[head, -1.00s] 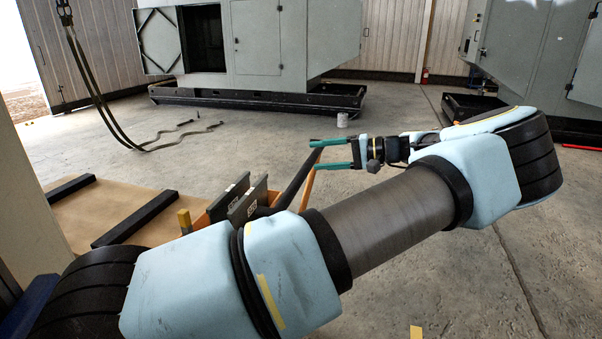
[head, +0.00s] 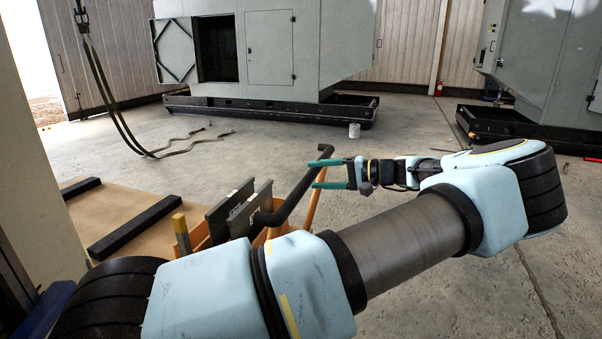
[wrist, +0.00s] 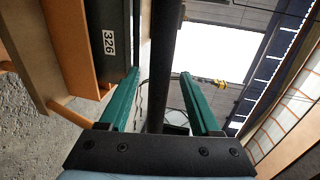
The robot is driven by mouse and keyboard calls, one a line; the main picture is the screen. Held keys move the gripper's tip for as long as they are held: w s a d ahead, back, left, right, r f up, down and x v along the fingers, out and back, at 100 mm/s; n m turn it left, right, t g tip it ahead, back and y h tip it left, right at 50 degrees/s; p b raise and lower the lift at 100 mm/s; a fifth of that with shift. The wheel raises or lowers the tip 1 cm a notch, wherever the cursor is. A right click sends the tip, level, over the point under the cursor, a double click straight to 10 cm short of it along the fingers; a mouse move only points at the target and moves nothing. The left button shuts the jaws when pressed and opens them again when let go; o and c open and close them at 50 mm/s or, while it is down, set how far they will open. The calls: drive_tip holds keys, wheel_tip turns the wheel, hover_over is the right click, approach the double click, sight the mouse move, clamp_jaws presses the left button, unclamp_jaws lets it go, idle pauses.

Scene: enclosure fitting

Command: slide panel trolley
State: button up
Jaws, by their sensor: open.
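The orange panel trolley (head: 276,231) stands left of centre in the head view and carries grey panels (head: 232,210) upright. Its black handle bar (head: 290,200) slopes up toward the right and bends at the top. My gripper (head: 315,173), with green fingers, is open at the upper part of this bar. In the wrist view a dark bar (wrist: 163,45) runs between the spread fingers, without visible contact on either side. A panel labelled 326 (wrist: 109,42) and the trolley's orange frame (wrist: 70,35) show at the left there. My arm hides the trolley's lower part.
A grey enclosure (head: 310,50) with an open bay stands on a black base at the back; another (head: 545,65) stands at the right.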

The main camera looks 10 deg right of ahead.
drive_tip(key=p+x, duration=0.1)
drive_tip(key=x, duration=0.4)
drive_tip(key=shift+w+a, duration=0.15)
drive_tip(key=shift+a, duration=0.1)
drive_tip(key=shift+c, duration=0.3)
clamp_jaws()
idle(0.9)
